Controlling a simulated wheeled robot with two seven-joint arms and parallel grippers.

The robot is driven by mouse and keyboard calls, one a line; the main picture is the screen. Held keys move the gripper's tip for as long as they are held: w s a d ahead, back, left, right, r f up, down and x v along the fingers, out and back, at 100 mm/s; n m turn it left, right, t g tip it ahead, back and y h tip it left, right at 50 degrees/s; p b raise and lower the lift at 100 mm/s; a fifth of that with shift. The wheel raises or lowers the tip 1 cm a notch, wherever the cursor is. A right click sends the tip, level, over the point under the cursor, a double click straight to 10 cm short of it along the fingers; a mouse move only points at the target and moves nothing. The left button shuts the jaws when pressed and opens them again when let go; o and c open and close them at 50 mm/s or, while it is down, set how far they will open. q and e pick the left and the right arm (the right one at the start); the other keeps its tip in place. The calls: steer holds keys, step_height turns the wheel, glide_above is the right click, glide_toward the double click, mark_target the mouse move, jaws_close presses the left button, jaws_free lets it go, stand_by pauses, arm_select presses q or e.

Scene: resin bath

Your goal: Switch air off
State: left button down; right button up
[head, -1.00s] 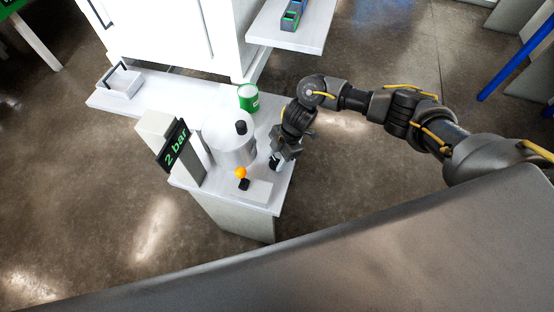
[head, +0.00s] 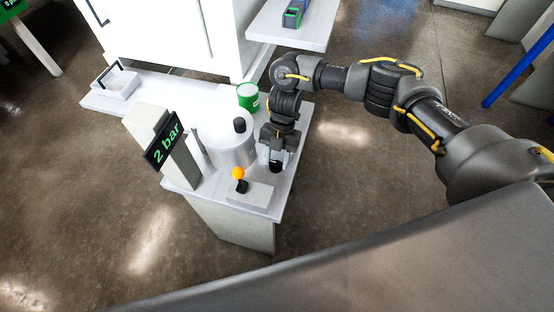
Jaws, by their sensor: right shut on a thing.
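A small lever with an orange ball knob (head: 238,173) and a black base stands on a pale box (head: 256,196) at the front corner of the bench. A display (head: 164,147) on a pale post to its left reads "2 bar" in green. My right gripper (head: 277,162) points down just right of the silver pot, behind and right of the lever, apart from the orange knob. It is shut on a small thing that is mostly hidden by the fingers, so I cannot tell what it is. My left gripper is not in view.
A silver cylindrical pot (head: 232,152) with a black knob on top stands close left of my gripper. A green can (head: 248,97) is behind it. A white tray (head: 119,85) with a dark handle sits at the bench's far left. A white cabinet (head: 175,35) stands behind.

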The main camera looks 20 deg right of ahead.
steer(key=shift+n, duration=0.3)
steer(key=o, duration=1)
steer(key=shift+w+r, duration=0.1)
steer(key=b+v, duration=0.1)
steer(key=v, duration=0.9)
steer(key=shift+w+r, duration=0.15)
steer(key=shift+r, duration=0.1)
